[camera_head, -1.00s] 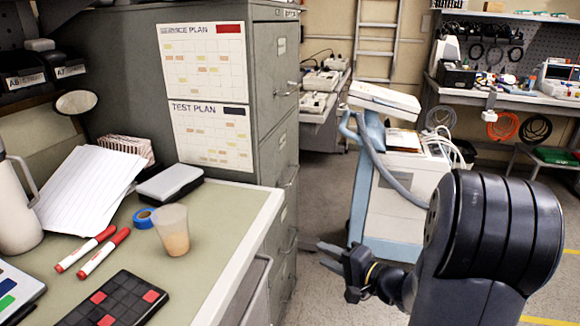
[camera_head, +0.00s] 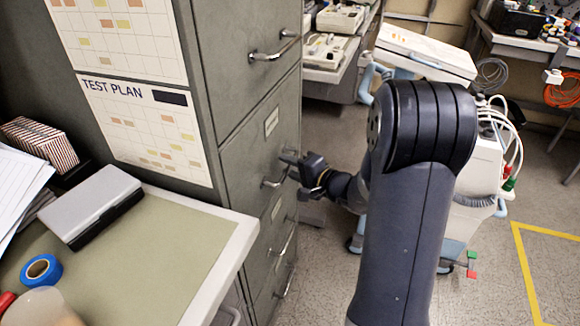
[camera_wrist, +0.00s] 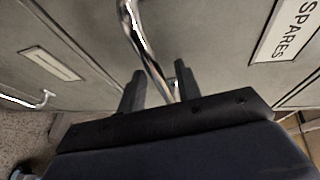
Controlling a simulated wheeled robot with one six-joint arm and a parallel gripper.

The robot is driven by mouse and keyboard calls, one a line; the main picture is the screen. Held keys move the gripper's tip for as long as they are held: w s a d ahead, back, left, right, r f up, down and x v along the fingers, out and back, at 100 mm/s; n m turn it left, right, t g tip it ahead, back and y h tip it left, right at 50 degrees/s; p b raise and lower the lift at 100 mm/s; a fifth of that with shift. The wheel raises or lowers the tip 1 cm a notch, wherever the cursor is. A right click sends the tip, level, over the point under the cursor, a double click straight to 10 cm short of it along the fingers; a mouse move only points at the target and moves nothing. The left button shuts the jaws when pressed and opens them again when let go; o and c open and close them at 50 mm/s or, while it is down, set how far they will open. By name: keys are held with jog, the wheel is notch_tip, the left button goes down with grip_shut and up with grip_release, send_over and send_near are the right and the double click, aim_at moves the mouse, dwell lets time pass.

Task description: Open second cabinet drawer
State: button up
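The grey filing cabinet (camera_head: 240,120) stands left of centre in the head view, its drawers stacked and looking shut. The second drawer (camera_head: 255,155) has a label holder and a metal handle (camera_head: 272,183). My gripper (camera_head: 289,163) is at this handle, in front of the drawer face. In the wrist view the chrome handle (camera_wrist: 145,50) runs between the two dark fingertips (camera_wrist: 158,85). The fingers are apart with gaps beside the bar, so the gripper looks open around it. A "SPARES" label (camera_wrist: 287,30) is on the same drawer face.
The top drawer's handle (camera_head: 272,52) sticks out above, and lower drawer handles (camera_head: 286,240) below. A table (camera_head: 240,235) stands close left of the cabinet. A wheeled medical cart (camera_head: 480,165) stands right, behind my arm. Some floor is clear at right.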

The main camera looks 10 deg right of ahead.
jog(key=shift+c, duration=0.5)
grip_shut()
